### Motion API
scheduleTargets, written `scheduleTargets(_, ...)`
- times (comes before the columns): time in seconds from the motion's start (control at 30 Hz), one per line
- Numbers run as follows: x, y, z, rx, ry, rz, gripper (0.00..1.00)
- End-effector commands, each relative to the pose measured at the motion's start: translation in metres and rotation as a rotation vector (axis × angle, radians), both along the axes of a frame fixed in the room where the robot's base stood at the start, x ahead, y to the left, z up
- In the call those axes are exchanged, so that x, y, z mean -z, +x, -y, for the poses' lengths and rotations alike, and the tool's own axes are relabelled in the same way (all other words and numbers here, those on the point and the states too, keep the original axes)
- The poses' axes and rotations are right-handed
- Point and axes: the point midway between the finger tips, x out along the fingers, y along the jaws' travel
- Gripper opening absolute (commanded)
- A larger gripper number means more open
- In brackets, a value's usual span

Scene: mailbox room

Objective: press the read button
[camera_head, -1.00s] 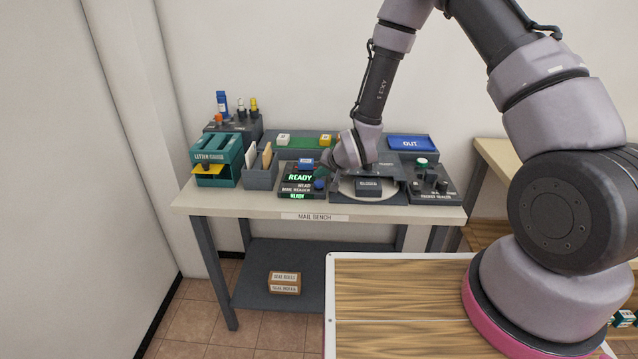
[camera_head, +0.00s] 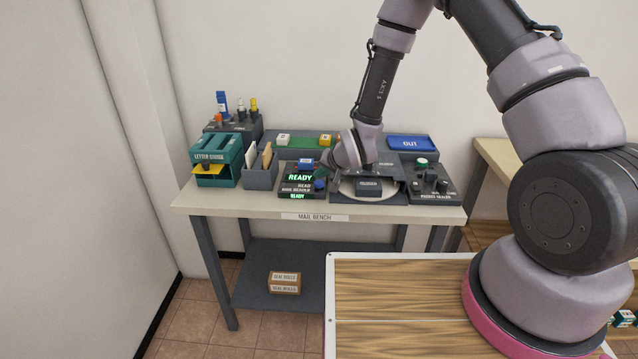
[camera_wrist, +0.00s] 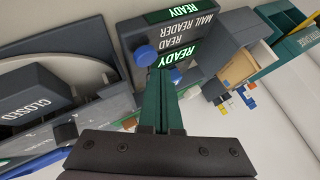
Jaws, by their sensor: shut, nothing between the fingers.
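The mail reader (camera_head: 290,186) is a dark box on the mail bench with lit green READY displays. Its round blue button (camera_head: 320,184), beside the READ label, also shows in the wrist view (camera_wrist: 145,56). My gripper (camera_wrist: 158,76) is shut and empty; its green fingers end close to the blue button in that picture. I cannot tell whether they touch it. In the head view my gripper (camera_head: 322,171) is small and partly hidden by my wrist, above the reader's right side. A blue block (camera_head: 306,162) sits at the reader's back.
A turntable with a dark box (camera_head: 368,187) marked CLOSED stands right of the reader. A sealer panel (camera_head: 430,187) is farther right. A letter holder (camera_head: 261,170) and a teal letter device (camera_head: 215,161) stand left. A blue OUT tray (camera_head: 411,143) lies behind.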

Motion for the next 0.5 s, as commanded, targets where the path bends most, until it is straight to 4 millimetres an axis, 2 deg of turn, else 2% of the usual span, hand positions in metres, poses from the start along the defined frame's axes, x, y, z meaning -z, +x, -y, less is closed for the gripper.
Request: scheduleTargets(0.5, 0.0049, -0.0002, 0.0001, 0.001, 0.000, -0.002, 0.00)
